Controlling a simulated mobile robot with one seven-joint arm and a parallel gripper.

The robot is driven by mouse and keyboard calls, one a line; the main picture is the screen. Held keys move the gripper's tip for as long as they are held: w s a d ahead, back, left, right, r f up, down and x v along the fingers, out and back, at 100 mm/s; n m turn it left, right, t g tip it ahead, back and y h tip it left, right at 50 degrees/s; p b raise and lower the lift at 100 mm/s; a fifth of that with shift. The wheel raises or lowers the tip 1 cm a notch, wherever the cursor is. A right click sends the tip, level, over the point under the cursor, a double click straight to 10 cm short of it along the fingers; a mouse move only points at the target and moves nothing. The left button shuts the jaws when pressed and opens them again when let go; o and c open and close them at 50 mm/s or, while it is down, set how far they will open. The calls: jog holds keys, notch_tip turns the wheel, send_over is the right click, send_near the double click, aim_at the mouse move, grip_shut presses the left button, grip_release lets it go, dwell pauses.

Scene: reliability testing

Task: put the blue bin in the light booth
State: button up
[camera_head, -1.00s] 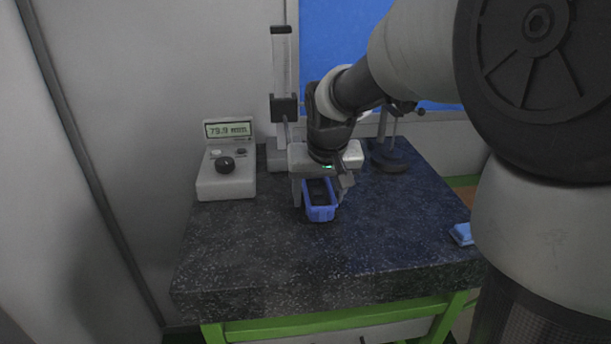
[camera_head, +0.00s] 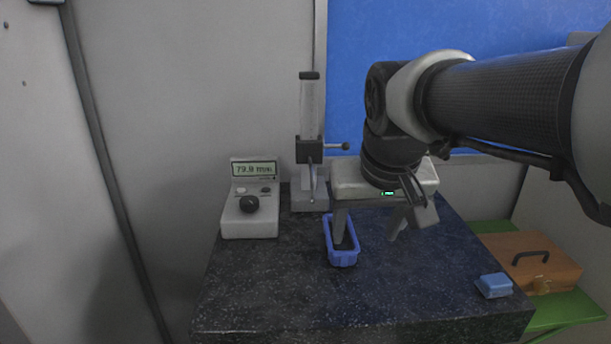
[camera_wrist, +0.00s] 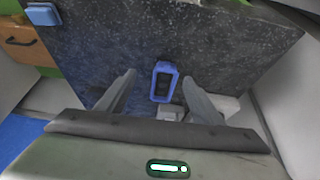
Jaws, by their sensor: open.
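The blue bin (camera_head: 345,259) is a small, open-topped tray standing upright on the dark speckled worktop. Its dark inside shows, and I see nothing in it. My gripper (camera_head: 370,231) is open and empty above the worktop, its left finger overlapping the bin's far end in the head view. In the wrist view the bin (camera_wrist: 161,97) lies beyond and between the spread fingers of my gripper (camera_wrist: 158,76), apart from both. I cannot make out a light booth in either view.
A grey gauge box (camera_head: 250,222) with a display and knob stands left of the bin. A stand with a clear column (camera_head: 309,148) is behind it. A small blue block (camera_head: 494,285) lies near the right edge. A brown case (camera_head: 536,262) sits on a green surface beyond. The front worktop is clear.

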jog(key=s+d+f, duration=0.1)
jog(key=s+f, duration=0.3)
jog(key=s, duration=0.6)
jog(key=shift+s+d+t, duration=0.3)
jog(key=shift+d, duration=0.05)
jog(key=shift+o, duration=0.4)
jog(key=shift+s+f, duration=0.15)
jog(key=shift+s, duration=0.1)
notch_tip(320, 180, up, 9)
jog(key=g+b, duration=0.1)
jog(key=b, duration=0.4)
send_over(345, 253)
jog(key=x, duration=0.4)
jog(key=b+x, duration=0.1)
jog(key=x, duration=0.7)
jog(key=shift+w+a+b, duration=0.1)
jog(key=shift+w+b, duration=0.2)
jog(key=shift+b+x, duration=0.4)
jog(key=shift+x, duration=2.2)
jog(key=shift+s+f, duration=0.15)
jog(key=shift+f, duration=0.1)
jog(key=shift+c, duration=0.4)
jog(key=c, duration=1.2)
